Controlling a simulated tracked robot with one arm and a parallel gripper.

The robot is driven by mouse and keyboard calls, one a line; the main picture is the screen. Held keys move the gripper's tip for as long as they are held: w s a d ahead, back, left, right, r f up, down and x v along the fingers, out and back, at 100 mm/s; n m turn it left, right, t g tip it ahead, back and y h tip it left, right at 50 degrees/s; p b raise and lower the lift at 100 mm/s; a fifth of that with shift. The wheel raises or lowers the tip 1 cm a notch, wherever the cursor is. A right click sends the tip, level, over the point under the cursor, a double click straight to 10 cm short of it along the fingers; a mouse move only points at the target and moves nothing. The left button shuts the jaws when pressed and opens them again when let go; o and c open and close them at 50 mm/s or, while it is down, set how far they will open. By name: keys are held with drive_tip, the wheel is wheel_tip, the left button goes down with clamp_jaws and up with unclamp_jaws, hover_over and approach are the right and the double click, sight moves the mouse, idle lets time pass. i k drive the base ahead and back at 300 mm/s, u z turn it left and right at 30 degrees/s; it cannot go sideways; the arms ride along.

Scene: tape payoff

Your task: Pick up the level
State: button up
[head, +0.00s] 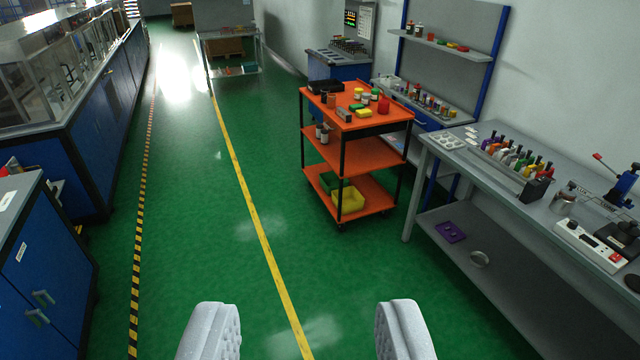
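My gripper (307,318) is at the bottom of the head view. Its two pale grey padded fingers are wide apart, with only the green floor and a yellow line between them. It is open and empty, and touches nothing that I can see. I cannot make out a level for sure in this view. Many items on the benches and the cart are too small to tell.
An orange three-shelf cart (316,158) holds jars, boxes and a yellow bin (348,199). A grey workbench (468,165) on the right carries a rack of coloured-handled tools (515,168). Blue cabinets (95,155) line the left. The green floor aisle (190,220) is clear.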

sight(340, 111)
drive_tip(key=i, duration=2.9)
drive_tip(key=z, duration=0.3)
